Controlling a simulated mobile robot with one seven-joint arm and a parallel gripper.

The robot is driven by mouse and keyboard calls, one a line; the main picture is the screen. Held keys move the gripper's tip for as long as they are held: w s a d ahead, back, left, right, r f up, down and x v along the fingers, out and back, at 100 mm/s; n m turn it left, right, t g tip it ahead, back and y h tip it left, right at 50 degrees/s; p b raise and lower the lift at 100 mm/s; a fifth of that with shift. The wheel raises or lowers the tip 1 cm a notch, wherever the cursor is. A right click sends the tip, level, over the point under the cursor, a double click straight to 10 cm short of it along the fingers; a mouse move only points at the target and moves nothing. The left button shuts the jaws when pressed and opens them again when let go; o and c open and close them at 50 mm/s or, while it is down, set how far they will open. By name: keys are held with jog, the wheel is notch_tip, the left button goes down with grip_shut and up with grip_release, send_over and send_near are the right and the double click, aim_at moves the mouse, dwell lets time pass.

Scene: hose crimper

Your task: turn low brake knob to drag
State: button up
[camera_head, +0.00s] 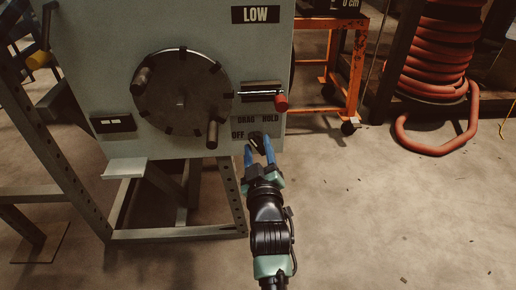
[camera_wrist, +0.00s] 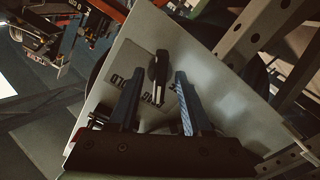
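The low brake knob (camera_head: 256,138) is a small black knob at the lower right of the grey panel (camera_head: 100,60) marked LOW. The words OFF, DRAG and HOLD are printed around it. In the wrist view the knob (camera_wrist: 158,70) is a dark elongated handle on a pale label plate. My gripper (camera_head: 257,144) has blue fingers and is open at the knob. In the wrist view the fingers (camera_wrist: 158,77) stand on either side of the knob's near end, with gaps visible. I cannot tell whether either finger touches it or which word it points to.
A dark notched disc (camera_head: 180,95) with pegs sits left of the knob. A red-tipped lever (camera_head: 280,102) sticks out just above it. An orange cart (camera_head: 345,75) and a coiled red hose (camera_head: 435,60) stand at the back right.

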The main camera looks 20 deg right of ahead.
jog(key=shift+s, duration=0.1)
jog(key=p+v, duration=0.3)
jog(key=v, duration=0.9)
jog(key=shift+s, duration=0.4)
jog(key=shift+a, duration=0.1)
jog(key=w+a+r+t+y+p, duration=0.1)
jog(key=a+r+t+p, duration=0.15)
jog(key=r, duration=1.05)
jog(key=w+a+r+t+y+p, duration=0.1)
jog(key=a+r+p, duration=0.25)
jog(key=r, duration=0.85)
jog(key=w+a+r+t+y+p, duration=0.1)
jog(key=a+r+t+p, duration=0.15)
jog(key=r, duration=1.05)
jog(key=s+a+r+m+t+y+p, duration=0.1)
jog(key=s+a+r+p, duration=0.2)
jog(key=r, duration=0.7)
jog(key=s+a+r+m+t+p, duration=0.1)
jog(key=s+a+r+t+p, duration=0.1)
jog(key=s+r, duration=0.5)
jog(key=s+a+r+m+t+y+p, duration=0.1)
jog(key=s+a+r+p, duration=0.15)
jog(key=r, duration=0.95)
notch_tip(320, 180, up, 35)
jog(key=w+p, duration=0.1)
jog(key=p, duration=3.6)
jog(key=shift+d, duration=0.45)
